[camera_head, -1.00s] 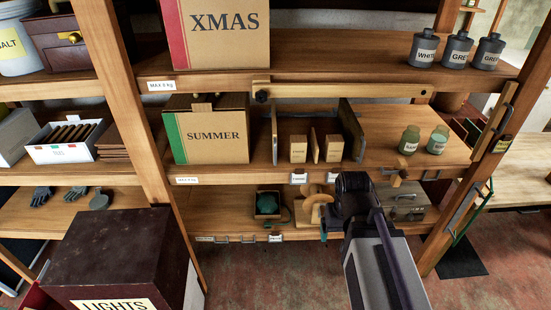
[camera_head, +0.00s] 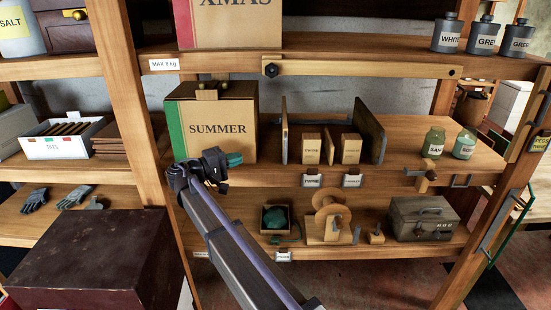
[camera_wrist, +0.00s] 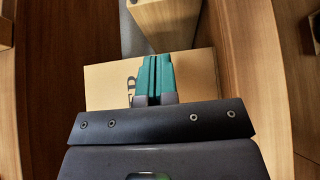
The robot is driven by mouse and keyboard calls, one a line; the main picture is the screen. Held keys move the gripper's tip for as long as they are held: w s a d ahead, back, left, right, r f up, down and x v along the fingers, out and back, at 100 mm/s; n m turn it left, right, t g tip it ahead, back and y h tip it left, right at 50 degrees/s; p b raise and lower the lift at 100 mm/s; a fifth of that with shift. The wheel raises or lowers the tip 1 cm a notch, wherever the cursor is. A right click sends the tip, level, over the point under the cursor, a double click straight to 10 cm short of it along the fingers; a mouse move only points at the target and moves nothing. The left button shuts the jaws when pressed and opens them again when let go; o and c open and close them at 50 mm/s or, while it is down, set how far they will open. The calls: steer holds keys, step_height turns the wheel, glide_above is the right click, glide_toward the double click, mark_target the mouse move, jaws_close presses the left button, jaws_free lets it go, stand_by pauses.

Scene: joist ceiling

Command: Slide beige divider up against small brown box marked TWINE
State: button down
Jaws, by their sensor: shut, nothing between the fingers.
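On the middle shelf, two small brown boxes stand between two grey uprights. The left one (camera_head: 312,149) has small print that looks like TWINE; the print on the right one (camera_head: 351,149) is too small to read surely. The thin beige divider (camera_head: 329,146) stands upright between them; any gap to either box is hard to judge. My gripper (camera_head: 234,159) is shut and empty, left of these boxes, in front of the lower right of the SUMMER box (camera_head: 221,110). In the wrist view its teal fingertips (camera_wrist: 153,75) are together before a cardboard face with partly hidden lettering.
A grey upright (camera_head: 284,130) stands left of the small boxes, another (camera_head: 370,135) right of them. Green jars (camera_head: 434,142) stand farther right. A wooden rail (camera_head: 360,71) crosses above.

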steer(key=x, duration=0.9)
steer(key=shift+f, duration=0.1)
steer(key=shift+d, duration=2.4)
